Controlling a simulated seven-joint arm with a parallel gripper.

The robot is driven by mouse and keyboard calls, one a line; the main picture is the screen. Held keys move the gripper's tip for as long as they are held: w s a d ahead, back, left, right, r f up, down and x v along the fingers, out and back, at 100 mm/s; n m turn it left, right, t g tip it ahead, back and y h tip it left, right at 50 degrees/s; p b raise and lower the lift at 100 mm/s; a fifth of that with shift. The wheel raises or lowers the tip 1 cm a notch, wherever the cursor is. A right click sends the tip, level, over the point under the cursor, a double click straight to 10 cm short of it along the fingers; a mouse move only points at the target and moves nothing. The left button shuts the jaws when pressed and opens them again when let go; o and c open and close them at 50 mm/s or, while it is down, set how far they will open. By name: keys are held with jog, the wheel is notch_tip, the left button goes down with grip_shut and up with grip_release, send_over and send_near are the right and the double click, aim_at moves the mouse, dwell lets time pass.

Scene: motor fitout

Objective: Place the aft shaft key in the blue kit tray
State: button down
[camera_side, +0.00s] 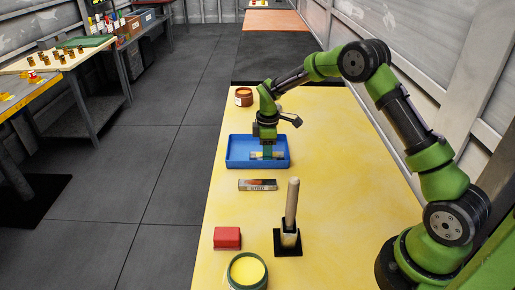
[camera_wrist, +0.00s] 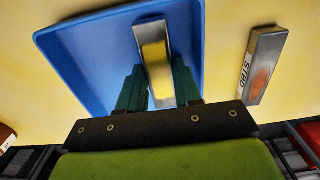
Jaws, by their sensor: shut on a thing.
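The blue kit tray (camera_side: 233,154) sits on the yellow table, below my gripper; it also fills the upper left of the wrist view (camera_wrist: 85,50). My gripper (camera_side: 267,151) points down over the tray, shut on a metal bar with a yellow patch, the shaft key (camera_side: 258,156). In the wrist view the key (camera_wrist: 152,50) lies between the green fingers (camera_wrist: 157,92), over the tray's blue floor. No lettering reads on it. I cannot tell whether it touches the floor.
A second metal bar (camera_side: 258,185) with an orange-brown patch lies outside the tray; its lettering looks like STBD in the wrist view (camera_wrist: 262,65). A wooden-handled tool (camera_side: 291,205) stands upright in a dark-based holder. A red block (camera_side: 227,238), a yellow-filled round tin (camera_side: 247,272) and a brown jar (camera_side: 244,97) stand on the table.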

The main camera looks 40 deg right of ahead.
jog(key=c, duration=0.8)
grip_release()
jog(key=shift+f, duration=0.15)
